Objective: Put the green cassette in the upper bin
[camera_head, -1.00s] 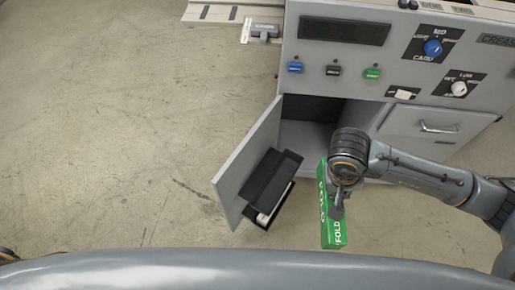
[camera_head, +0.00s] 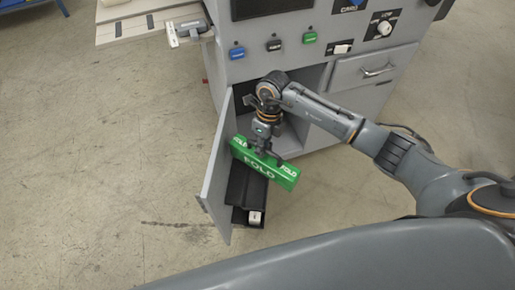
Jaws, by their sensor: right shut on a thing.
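The green cassette (camera_head: 264,173), marked FOLD, is in my right gripper (camera_head: 264,152). The gripper is shut on its top side and holds it roughly level, slanting down to the right in the picture. The cassette appears over the black bins on the inner side of the open cabinet door (camera_head: 217,175). The upper bin (camera_head: 246,187) is partly hidden behind the cassette. The lower bin (camera_head: 240,216) has a whitish object (camera_head: 255,218) in it. I cannot tell how high the cassette is above the upper bin. My left gripper is not in view.
The grey machine (camera_head: 285,60) stands behind, with blue, black and green buttons, a knob and a closed drawer (camera_head: 365,72). Its open cabinet (camera_head: 300,128) is partly covered by my right arm. Open floor (camera_head: 110,190) lies left of the door.

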